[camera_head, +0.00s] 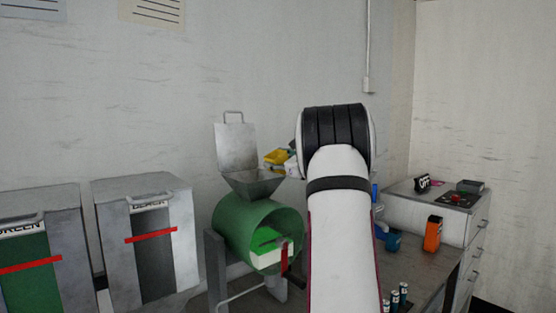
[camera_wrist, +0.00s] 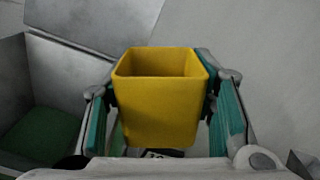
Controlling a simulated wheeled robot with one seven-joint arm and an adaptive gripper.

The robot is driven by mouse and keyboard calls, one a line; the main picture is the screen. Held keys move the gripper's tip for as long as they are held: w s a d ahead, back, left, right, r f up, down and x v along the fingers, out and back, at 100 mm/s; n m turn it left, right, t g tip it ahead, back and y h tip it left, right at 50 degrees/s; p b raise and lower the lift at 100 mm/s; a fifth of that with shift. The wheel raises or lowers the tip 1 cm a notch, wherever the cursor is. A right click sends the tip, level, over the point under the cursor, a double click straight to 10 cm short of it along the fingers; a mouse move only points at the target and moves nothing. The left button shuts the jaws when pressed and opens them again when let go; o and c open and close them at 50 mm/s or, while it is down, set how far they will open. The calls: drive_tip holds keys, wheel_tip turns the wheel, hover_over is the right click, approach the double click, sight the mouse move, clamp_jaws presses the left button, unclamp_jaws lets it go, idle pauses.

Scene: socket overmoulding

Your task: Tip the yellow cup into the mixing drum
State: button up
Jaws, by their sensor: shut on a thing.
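The yellow cup (camera_head: 276,157) is in the air just above and right of the metal hopper (camera_head: 254,186) on top of the green mixing drum (camera_head: 236,232). My gripper (camera_wrist: 162,108) is shut on the yellow cup (camera_wrist: 160,112), with a teal-padded finger on each side. In the wrist view the cup's square mouth shows at the top; its contents cannot be made out. The hopper (camera_wrist: 72,75) lies to the left of the cup there, with green at its bottom. In the head view my arm partly hides the gripper.
The hopper's lid (camera_head: 237,150) stands raised behind it. Two grey bins with red bars (camera_head: 150,235) stand to the left. On the right, a bench (camera_head: 425,272) holds an orange item (camera_head: 432,234) and several small bottles, beside a drawer cabinet (camera_head: 478,240).

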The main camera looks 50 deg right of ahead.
sight(284, 154)
drive_tip(key=shift+s+d+r+m+p, duration=0.45)
drive_tip(key=shift+m+p, duration=0.25)
drive_tip(key=shift+p, duration=0.2)
drive_tip(key=shift+s+d+r+m+p, duration=0.1)
drive_tip(key=shift+d+r+m+p, duration=0.3)
drive_tip(key=shift+d+m+p, duration=0.55)
drive_tip(key=shift+m+p, duration=0.45)
drive_tip(key=shift+p, duration=0.05)
drive_tip(key=shift+m, duration=0.3)
drive_tip(key=shift+r+p, duration=0.65)
drive_tip(key=shift+r, duration=1.4)
drive_tip(key=shift+f, duration=0.1)
